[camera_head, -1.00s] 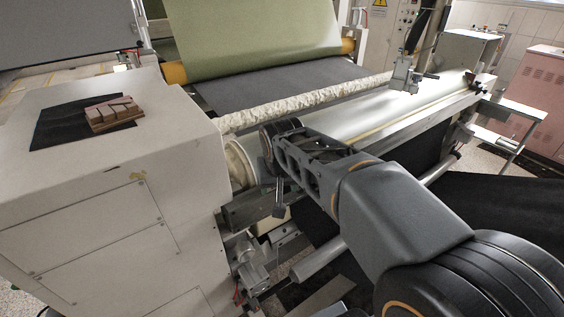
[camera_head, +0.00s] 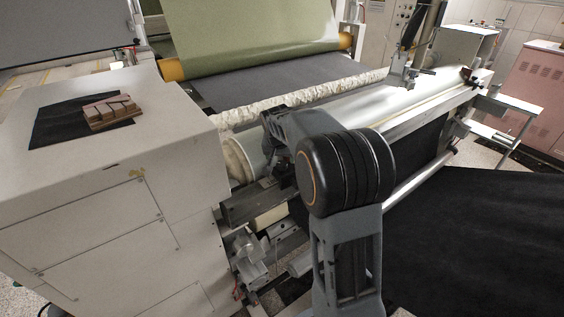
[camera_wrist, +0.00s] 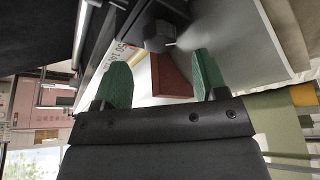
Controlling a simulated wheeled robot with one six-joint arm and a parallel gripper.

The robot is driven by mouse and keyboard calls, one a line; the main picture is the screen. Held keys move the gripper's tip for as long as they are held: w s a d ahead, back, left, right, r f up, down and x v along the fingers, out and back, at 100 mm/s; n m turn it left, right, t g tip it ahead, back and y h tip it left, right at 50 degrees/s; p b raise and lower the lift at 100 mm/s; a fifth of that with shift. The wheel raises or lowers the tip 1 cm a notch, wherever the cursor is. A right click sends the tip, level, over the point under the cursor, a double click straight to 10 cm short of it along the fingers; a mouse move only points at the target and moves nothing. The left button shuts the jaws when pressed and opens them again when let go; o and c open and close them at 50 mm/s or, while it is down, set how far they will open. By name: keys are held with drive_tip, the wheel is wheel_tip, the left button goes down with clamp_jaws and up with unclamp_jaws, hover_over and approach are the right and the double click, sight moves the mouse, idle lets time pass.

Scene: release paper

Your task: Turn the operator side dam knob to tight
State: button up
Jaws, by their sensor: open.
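My gripper (camera_wrist: 163,74) shows in the wrist view with two green fingertips apart and nothing held between them. A dark grey knob-like part (camera_wrist: 158,38) lies just beyond the fingertips, near the upper middle. I cannot tell for sure that it is the operator side dam knob, and no tight marking is readable. A dark red block (camera_wrist: 170,78) shows between the fingers. In the head view my arm reaches to the near end of the roller (camera_head: 240,160) and hides the knob area and most of the gripper.
A white machine cabinet (camera_head: 110,220) stands close on the left, with wooden blocks (camera_head: 112,112) on a black sheet. A bracket (camera_head: 250,255) sits low beside my arm. A metal fixture (camera_head: 405,75) stands at the roller's far end. Black material (camera_head: 480,230) spreads at right.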

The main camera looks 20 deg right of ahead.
sight(282, 164)
drive_tip(key=shift+x, duration=2.2)
drive_tip(key=c, duration=0.9)
